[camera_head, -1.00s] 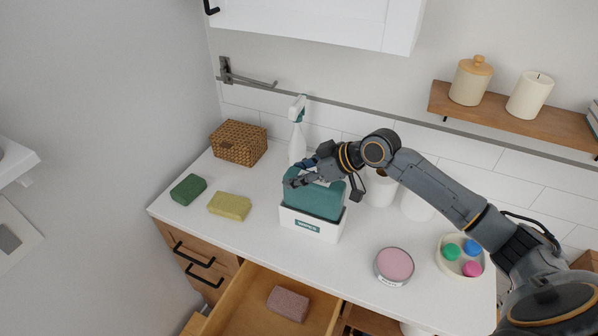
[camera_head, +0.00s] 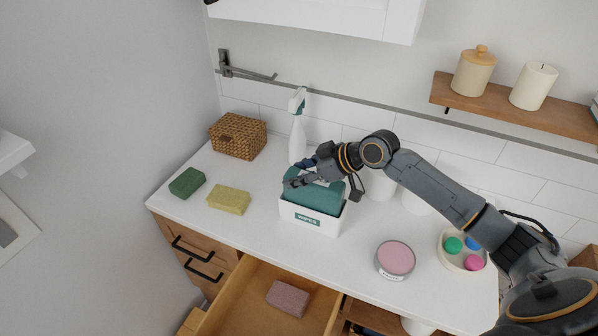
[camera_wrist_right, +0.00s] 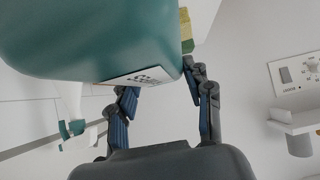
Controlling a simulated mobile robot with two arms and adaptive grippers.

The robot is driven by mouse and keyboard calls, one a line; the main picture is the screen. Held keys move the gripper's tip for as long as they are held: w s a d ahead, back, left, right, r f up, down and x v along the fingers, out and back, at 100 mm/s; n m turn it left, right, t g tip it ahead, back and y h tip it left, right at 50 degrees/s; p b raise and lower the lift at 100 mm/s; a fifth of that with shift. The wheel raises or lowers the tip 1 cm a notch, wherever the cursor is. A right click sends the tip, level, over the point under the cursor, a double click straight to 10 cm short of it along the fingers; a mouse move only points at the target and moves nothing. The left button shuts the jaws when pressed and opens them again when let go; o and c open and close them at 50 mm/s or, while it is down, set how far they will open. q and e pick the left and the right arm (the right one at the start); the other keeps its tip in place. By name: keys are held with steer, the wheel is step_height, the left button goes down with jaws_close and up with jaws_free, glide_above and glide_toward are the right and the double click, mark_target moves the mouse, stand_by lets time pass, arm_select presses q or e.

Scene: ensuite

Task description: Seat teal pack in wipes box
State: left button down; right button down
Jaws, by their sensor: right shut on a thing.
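The teal pack (camera_head: 315,197) is a soft-cornered block, and it fills the upper part of the wrist view (camera_wrist_right: 85,40) with a white label on its face. Its lower part is hidden behind the front wall of the white wipes box (camera_head: 329,226), while its upper part stands above the rim. I cannot tell whether it touches the box floor. My right gripper (camera_head: 294,181) is shut on the pack's upper part; its fingers also show in the right wrist view (camera_wrist_right: 163,88). My left gripper is not in view.
A green sponge (camera_head: 187,183), a yellow sponge (camera_head: 229,200) and a wicker basket (camera_head: 238,137) stand left. A spray bottle (camera_head: 298,140) is behind the box. A pink tin (camera_head: 396,259) and a round tray (camera_head: 447,264) are right. An open drawer (camera_head: 250,310) is in front.

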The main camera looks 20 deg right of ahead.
mark_target(322, 181)
steer(key=shift+f+b, duration=1.45)
steer(key=shift+f, duration=0.95)
steer(key=shift+c, duration=2.4)
jaws_free()
steer(key=shift+s+d, duration=0.1)
steer(key=v, duration=1)
steer(key=shift+s+d+r, duration=0.4)
steer(key=shift+s+r, duration=0.1)
steer(key=shift+r, duration=0.2)
